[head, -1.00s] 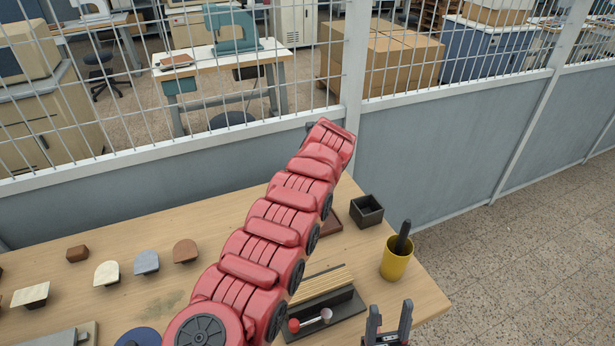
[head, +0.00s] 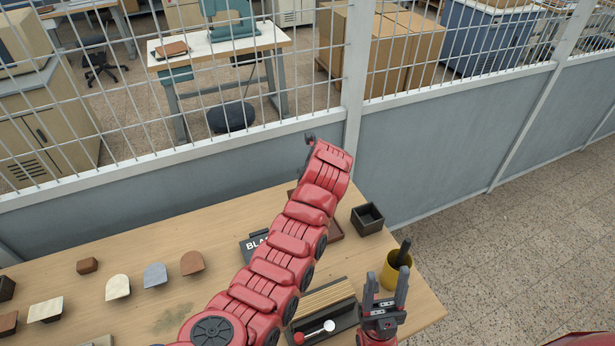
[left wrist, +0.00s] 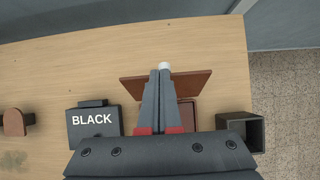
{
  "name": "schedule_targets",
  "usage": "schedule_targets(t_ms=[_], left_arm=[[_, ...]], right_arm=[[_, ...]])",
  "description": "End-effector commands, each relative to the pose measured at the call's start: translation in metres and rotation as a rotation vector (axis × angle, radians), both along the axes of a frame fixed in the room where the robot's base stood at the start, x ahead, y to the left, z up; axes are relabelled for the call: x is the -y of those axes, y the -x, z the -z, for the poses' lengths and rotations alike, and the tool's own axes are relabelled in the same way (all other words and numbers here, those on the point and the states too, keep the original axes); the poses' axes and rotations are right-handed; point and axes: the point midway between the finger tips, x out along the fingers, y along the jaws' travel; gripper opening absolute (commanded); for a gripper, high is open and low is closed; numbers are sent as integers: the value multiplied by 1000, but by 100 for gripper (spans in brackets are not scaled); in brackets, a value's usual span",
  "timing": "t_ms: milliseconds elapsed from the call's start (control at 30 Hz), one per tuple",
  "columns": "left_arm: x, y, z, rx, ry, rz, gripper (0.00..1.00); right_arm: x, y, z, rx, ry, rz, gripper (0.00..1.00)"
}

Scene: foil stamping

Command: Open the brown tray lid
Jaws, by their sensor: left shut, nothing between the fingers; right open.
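The brown tray (head: 335,231) is at the back right of the table, mostly hidden behind my left arm in the head view. In the left wrist view, the brown lid (left wrist: 192,84) appears raised and tilted above the tray (left wrist: 188,114). My left gripper (left wrist: 165,72) is shut and empty, its fingers overlapping the lid in that view; I cannot tell if they touch it. In the head view only a dark bit of the left gripper (head: 310,138) shows past the arm. My right gripper (head: 387,287) is open and empty, in front of a yellow cup.
A black box marked BLACK (head: 253,244) stands left of the tray, and an open dark box (head: 367,217) right of it. The yellow cup (head: 391,274) holds a dark handle. A rack of wooden strips (head: 325,298) lies nearer. A mesh-topped partition (head: 450,150) runs behind the table.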

Motion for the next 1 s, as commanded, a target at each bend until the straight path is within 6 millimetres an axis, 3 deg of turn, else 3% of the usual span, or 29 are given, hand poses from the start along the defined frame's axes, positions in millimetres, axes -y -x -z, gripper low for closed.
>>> schedule_targets(t_ms=[467, 667, 1000], left_arm=[[-8, 0, -4, 1, -9, -12, 0], [-1, 15, -32, -2, -6, -8, 0], [17, 56, -98, 4, -1, -1, 0]], right_arm=[[0, 0, -6, 0, 0, 0, 54], [0, 0, -41, 0, 0, 0, 54], [0, 1, -109, 0, 0, 0, 54]])
